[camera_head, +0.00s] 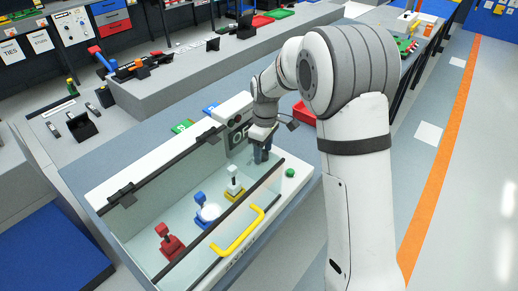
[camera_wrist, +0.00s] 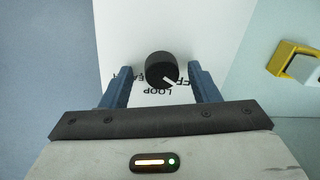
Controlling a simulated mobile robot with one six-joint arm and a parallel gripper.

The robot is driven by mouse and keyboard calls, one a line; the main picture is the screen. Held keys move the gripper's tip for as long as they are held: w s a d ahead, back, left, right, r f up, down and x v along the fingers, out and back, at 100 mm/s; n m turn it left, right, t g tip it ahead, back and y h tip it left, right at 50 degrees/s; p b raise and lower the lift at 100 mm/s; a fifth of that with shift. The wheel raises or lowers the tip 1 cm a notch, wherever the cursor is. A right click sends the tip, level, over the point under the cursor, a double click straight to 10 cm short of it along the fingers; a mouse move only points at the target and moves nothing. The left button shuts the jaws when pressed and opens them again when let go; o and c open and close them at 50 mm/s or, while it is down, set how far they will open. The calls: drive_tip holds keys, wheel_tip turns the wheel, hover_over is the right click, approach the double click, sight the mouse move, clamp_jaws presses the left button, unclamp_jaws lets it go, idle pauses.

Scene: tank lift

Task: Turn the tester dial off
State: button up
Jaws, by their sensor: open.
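The tester dial (camera_wrist: 161,68) is a round black knob with a white pointer line, on a white panel (camera_wrist: 125,30) in the wrist view. The line points to the lower right, between the lettering "LOOP" and partly covered lettering ending in "FF". My gripper (camera_wrist: 160,72) is open, with one blue finger on each side of the dial and visible gaps between. In the head view my gripper (camera_head: 262,152) is at the far right end of the clear-walled tank, and the dial cannot be made out there.
The tank (camera_head: 103,190) holds a red fixture (camera_head: 170,243), a blue fixture (camera_head: 201,212) and a white-and-yellow fixture (camera_head: 234,186). A yellow handle (camera_head: 238,232) runs along its front. A green button (camera_head: 290,173) is at its right corner. A red tray (camera_head: 304,113) lies behind my arm.

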drive_tip(key=r, duration=0.3)
drive_tip(key=r+b, duration=0.1)
drive_tip(key=r, duration=0.3)
drive_tip(key=shift+w+d+r, duration=0.1)
drive_tip(key=shift+w+r, duration=0.1)
drive_tip(key=shift+r, duration=0.2)
drive_tip(key=shift+s+d+r, duration=0.2)
drive_tip(key=shift+d, duration=0.05)
drive_tip(key=s+d+r+m+t, duration=0.1)
drive_tip(key=s+d+m, duration=0.5)
drive_tip(key=s, duration=0.7)
drive_tip(key=s+d+r+m+t, duration=0.2)
drive_tip(key=s+d+m, duration=0.4)
drive_tip(key=s+d, duration=0.3)
drive_tip(key=s, duration=0.4)
drive_tip(key=shift+s+r+m+t, duration=0.25)
drive_tip(key=shift+r+m+t, duration=0.05)
drive_tip(key=shift+r+m, duration=0.1)
